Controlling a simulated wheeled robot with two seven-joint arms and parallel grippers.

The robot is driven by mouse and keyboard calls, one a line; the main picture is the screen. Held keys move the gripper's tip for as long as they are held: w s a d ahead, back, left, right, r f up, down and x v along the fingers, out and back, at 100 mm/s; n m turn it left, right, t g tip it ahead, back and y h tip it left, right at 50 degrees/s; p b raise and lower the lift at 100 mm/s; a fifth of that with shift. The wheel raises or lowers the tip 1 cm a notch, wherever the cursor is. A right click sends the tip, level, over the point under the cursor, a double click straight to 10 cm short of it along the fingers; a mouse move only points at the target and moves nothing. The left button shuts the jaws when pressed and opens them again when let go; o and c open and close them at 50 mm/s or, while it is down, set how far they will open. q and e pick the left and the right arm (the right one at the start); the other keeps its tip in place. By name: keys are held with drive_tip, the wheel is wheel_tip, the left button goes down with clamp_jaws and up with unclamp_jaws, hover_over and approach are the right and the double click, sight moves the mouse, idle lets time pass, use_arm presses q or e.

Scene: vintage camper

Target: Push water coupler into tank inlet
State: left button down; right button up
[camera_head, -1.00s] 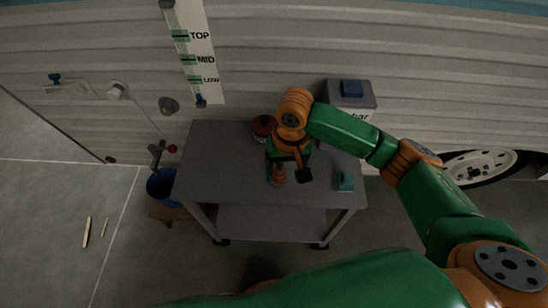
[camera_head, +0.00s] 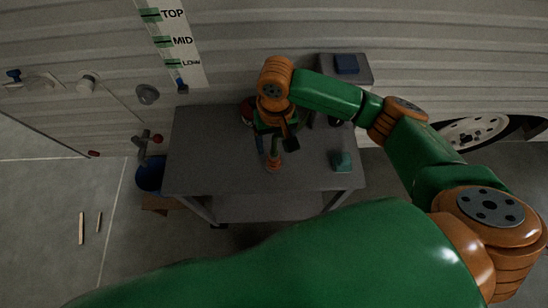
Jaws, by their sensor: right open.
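A small orange-brown fitting (camera_head: 274,162), which looks like the water coupler, stands on the grey table (camera_head: 215,165). My right gripper (camera_head: 276,145) points down just above and behind it. It is open; I cannot tell whether a finger touches the fitting. A round grey fitting (camera_head: 148,94) sticks out from the camper wall left of the table, and a pale round cap (camera_head: 86,84) is further left. I cannot tell which of these is the tank inlet. My left gripper is not in view.
A teal block (camera_head: 341,161) lies on the table's right side. A dark red item (camera_head: 247,114) is partly hidden behind my arm. A grey box with a blue top (camera_head: 346,64) stands behind. A blue bucket (camera_head: 150,174) is at left. The table's left half is clear.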

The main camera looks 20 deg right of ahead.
sight(274, 155)
drive_tip(key=f, duration=0.3)
drive_tip(key=s+f, duration=0.1)
drive_tip(key=shift+a+f, duration=0.2)
drive_tip(key=shift+a, duration=0.1)
drive_tip(key=shift+f+b, duration=0.3)
drive_tip(key=shift+f, duration=0.15)
clamp_jaws()
